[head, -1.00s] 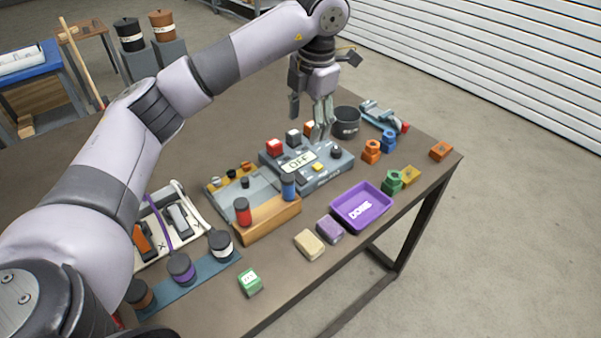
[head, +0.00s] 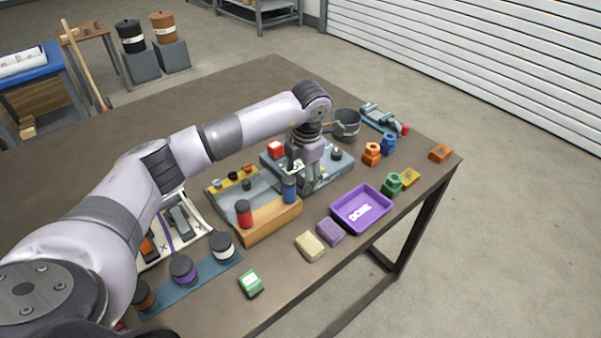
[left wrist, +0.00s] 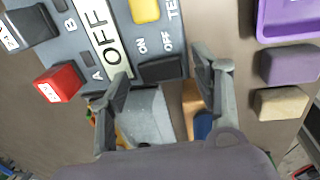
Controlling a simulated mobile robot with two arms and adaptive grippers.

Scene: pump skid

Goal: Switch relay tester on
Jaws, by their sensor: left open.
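The relay tester (head: 335,172) is a blue-grey box on the table, partly hidden by my left arm in the head view. In the left wrist view its panel (left wrist: 88,60) shows a display reading OFF (left wrist: 98,35), a yellow button (left wrist: 145,10), and a dark switch (left wrist: 162,69) beside the ON and OFF labels. A red block (left wrist: 58,83) and a dark block (left wrist: 30,25) sit on it. My left gripper (head: 308,188) is low over the tester's near side, open, its fingers (left wrist: 163,85) apart with the dark switch just beyond and between them. Contact cannot be told.
A wooden-fronted tray with red (head: 244,213) and blue (head: 289,190) cylinders stands close by at the left. A purple tray (head: 361,209), a purple block (head: 331,232) and a tan block (head: 310,246) lie to the right and front. A dark cup (head: 347,124) stands behind.

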